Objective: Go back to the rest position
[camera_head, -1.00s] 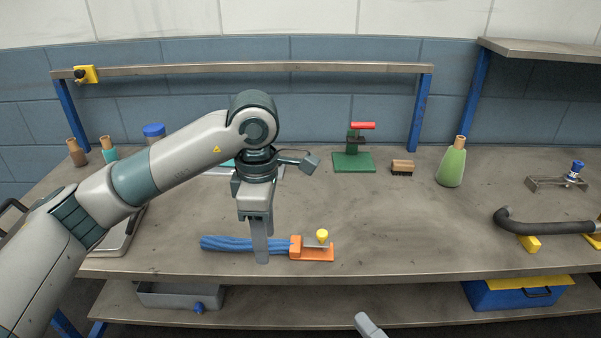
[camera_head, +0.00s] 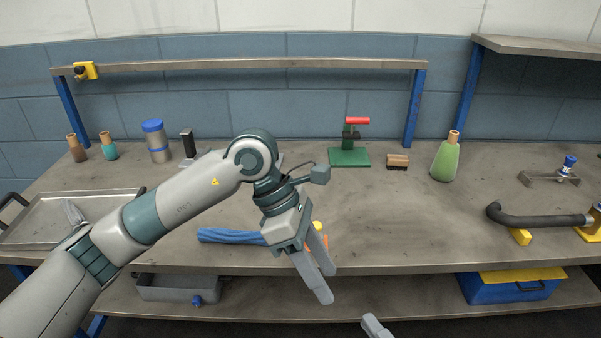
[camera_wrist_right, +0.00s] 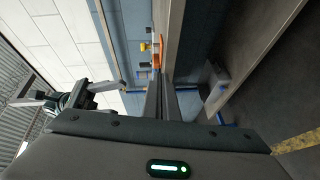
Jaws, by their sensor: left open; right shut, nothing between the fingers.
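My left gripper (camera_head: 328,284) hangs over the front edge of the workbench (camera_head: 420,225), tilted down and to the right. Its fingers are apart with nothing between them. Behind it a blue bundle (camera_head: 228,236) lies on the bench. An orange tool (camera_head: 325,240) with a yellow knob (camera_head: 317,225) at the bundle's right end is mostly hidden by the gripper. Only a grey tip of my right gripper (camera_head: 375,326) shows at the bottom of the head view, in front of the bench. In the right wrist view my right gripper's fingers (camera_wrist_right: 162,98) are together and empty.
A metal tray (camera_head: 35,236) lies at the bench's left end. A green bottle (camera_head: 446,158), a brush (camera_head: 398,161) and a green stand with a red handle (camera_head: 350,156) stand farther back. A black hose (camera_head: 540,220) lies at right. A lower shelf holds a blue bin (camera_head: 515,289).

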